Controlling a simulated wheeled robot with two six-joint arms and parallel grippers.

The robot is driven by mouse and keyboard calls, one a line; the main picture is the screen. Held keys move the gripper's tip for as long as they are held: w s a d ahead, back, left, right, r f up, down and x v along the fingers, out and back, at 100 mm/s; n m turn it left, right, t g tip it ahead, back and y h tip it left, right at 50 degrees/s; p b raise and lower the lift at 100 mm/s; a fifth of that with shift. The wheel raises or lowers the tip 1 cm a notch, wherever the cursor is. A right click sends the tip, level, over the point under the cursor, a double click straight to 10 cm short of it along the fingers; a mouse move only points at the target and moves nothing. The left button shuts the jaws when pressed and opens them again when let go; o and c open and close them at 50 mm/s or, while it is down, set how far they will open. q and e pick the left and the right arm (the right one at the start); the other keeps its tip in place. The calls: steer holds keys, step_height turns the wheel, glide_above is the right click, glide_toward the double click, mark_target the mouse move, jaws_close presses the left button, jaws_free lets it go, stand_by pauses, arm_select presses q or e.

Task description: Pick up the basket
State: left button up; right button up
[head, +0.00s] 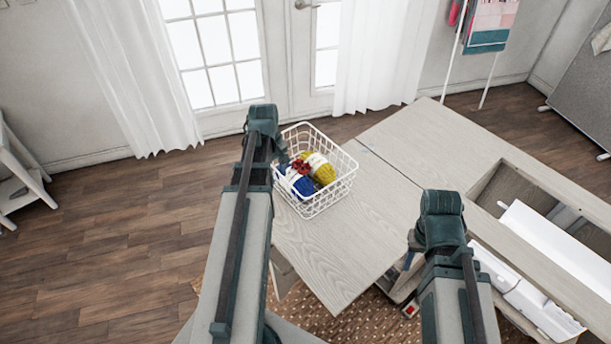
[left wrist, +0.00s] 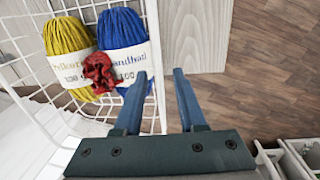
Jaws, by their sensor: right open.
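The blue yarn (left wrist: 122,35) lies beside one finger. My right gripper (head: 413,258) is open and empty near the table's front edge, mostly hidden by its wrist.
The wooden tabletop (head: 345,250) is clear in front of the basket. A recessed opening with a white sewing machine (head: 540,240) is at the right. Curtains and a glazed door are behind. Dark wooden floor (head: 110,260) is free at the left.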

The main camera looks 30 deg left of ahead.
arm_select(q)
jaws_close()
stand_by(1.3)
